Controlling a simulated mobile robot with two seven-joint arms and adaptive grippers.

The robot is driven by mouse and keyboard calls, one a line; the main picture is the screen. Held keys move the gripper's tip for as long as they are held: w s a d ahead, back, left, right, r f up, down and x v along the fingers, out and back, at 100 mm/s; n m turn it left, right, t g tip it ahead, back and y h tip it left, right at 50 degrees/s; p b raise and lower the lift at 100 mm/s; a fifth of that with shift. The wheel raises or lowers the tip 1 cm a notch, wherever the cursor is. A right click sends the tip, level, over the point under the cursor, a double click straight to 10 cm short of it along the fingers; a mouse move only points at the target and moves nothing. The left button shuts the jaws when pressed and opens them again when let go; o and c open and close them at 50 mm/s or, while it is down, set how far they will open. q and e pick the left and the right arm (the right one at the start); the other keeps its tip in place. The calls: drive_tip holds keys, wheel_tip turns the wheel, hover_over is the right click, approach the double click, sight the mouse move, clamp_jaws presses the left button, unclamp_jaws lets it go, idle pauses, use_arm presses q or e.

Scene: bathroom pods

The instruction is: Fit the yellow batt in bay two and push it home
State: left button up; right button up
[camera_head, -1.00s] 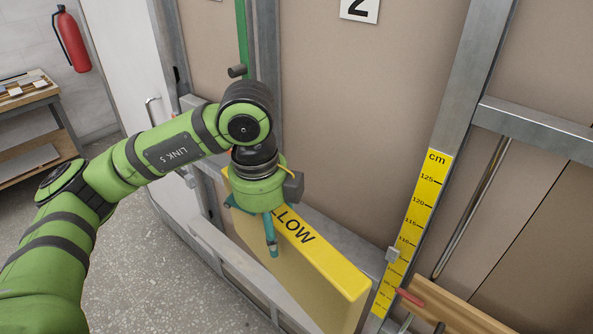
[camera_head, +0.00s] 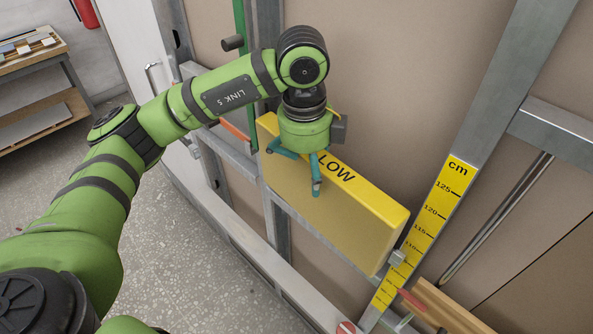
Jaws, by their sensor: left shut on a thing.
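The yellow batt (camera_head: 335,215) is a thick upright slab with black letters, partly covered, reading "LOW" on its top face. My left gripper (camera_head: 297,172) is over the left part of its top edge, its teal fingers shut on the batt. The batt is in front of bay two (camera_head: 400,80), the tan-backed space between the left metal stud (camera_head: 268,30) and the right stud (camera_head: 510,90). Its right end is close to the yellow cm scale (camera_head: 425,220); I cannot tell whether they touch or how deep the batt sits. My right gripper is not in view.
A metal rail (camera_head: 305,225) runs below the batt. A grey clip (camera_head: 397,257) sits on the scale, with a red-handled thing (camera_head: 411,300) and a wooden piece (camera_head: 450,308) at lower right. A workbench (camera_head: 35,85) stands far left; the floor (camera_head: 150,240) before it is clear.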

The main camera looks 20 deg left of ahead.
use_arm(q)
drive_tip(key=w+f+b, duration=0.1)
drive_tip(key=f+b, duration=0.1)
drive_tip(key=shift+w+d+f, duration=0.35)
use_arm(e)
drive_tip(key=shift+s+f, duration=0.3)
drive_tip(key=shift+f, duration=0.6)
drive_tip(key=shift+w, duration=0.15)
use_arm(q)
drive_tip(key=o, duration=1.2)
drive_tip(key=shift+o, duration=0.2)
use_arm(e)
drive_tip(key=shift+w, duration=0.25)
use_arm(q)
drive_tip(key=r, duration=1.2)
drive_tip(key=shift+s+a, duration=0.2)
drive_tip(key=shift+s, duration=0.2)
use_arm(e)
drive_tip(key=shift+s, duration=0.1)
